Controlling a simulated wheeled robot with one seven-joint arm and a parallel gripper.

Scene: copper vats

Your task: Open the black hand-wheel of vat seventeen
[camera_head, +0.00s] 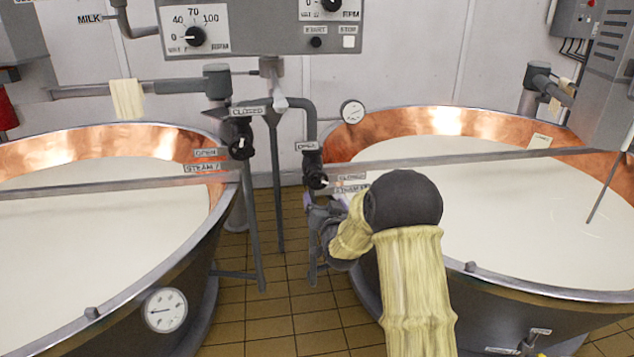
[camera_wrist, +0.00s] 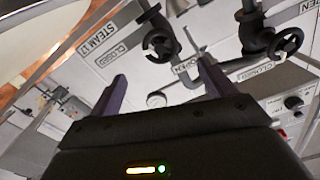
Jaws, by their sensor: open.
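The black hand-wheel (camera_wrist: 160,43) of vat seventeen is at the top middle in the wrist view. A STEAM 17 plate (camera_wrist: 97,36) and a CLOSED plate (camera_wrist: 108,54) are left of it; an OPEN plate (camera_wrist: 187,64) is below right. In the head view, the wheel (camera_head: 316,181) is at the left rim of the right copper vat (camera_head: 470,122). My gripper (camera_wrist: 161,78) is open and empty, its two fingers apart with the wheel beyond them, not gripped. In the head view my gripper (camera_head: 322,208) is just below the wheel, partly hidden by my arm.
A second black hand-wheel (camera_wrist: 286,43) is at the right in the wrist view; it is by the left vat (camera_head: 222,190) in the head view (camera_head: 241,146). Pipes (camera_head: 305,112) and a dial gauge (camera_head: 352,111) are close by. Tiled floor (camera_head: 285,300) shows between the vats.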

